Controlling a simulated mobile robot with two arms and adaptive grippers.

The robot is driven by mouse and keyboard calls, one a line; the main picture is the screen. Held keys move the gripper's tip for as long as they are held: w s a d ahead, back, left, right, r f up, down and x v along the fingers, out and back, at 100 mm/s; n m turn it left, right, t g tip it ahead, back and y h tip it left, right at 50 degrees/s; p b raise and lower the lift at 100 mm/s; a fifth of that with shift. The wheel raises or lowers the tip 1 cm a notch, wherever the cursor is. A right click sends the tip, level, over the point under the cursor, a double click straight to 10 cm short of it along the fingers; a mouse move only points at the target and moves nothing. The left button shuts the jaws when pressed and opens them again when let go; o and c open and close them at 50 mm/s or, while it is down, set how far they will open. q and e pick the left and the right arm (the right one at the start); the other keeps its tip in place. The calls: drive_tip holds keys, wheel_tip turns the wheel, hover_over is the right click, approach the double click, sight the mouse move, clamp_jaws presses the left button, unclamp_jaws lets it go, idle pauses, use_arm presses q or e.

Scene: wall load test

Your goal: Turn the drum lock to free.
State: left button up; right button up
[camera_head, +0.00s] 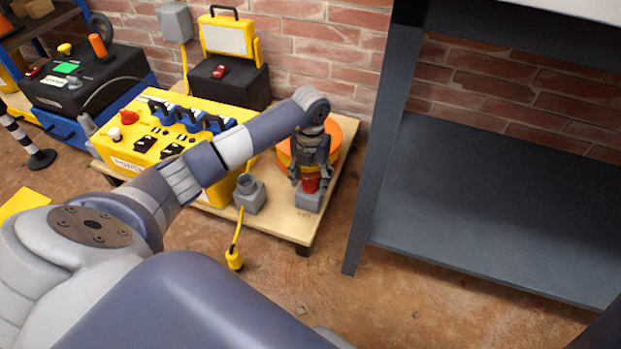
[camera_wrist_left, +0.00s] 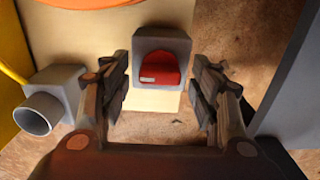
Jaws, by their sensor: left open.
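The drum lock appears to be the red knob (camera_wrist_left: 158,69) on a small grey block (camera_wrist_left: 162,42). In the left wrist view the knob lies between my left gripper's fingers (camera_wrist_left: 160,95), with a gap on both sides. The fingers are open. In the head view my left gripper (camera_head: 311,179) points down over the red knob (camera_head: 311,185) and grey block (camera_head: 308,201) at the right front of the wooden pallet (camera_head: 283,224). An orange drum (camera_head: 340,140) stands just behind, partly hidden by my gripper. My right gripper is not in view.
A grey socket box (camera_head: 250,197) with a yellow cable sits left of the lock. A yellow panel box (camera_head: 185,122) with blue-handled switches stands farther left. A dark metal shelf frame (camera_head: 375,160) rises close on the right. Brick wall is behind.

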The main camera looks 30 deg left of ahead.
use_arm(q)
drive_tip(key=c, duration=1.1)
drive_tip(key=shift+o, duration=0.3)
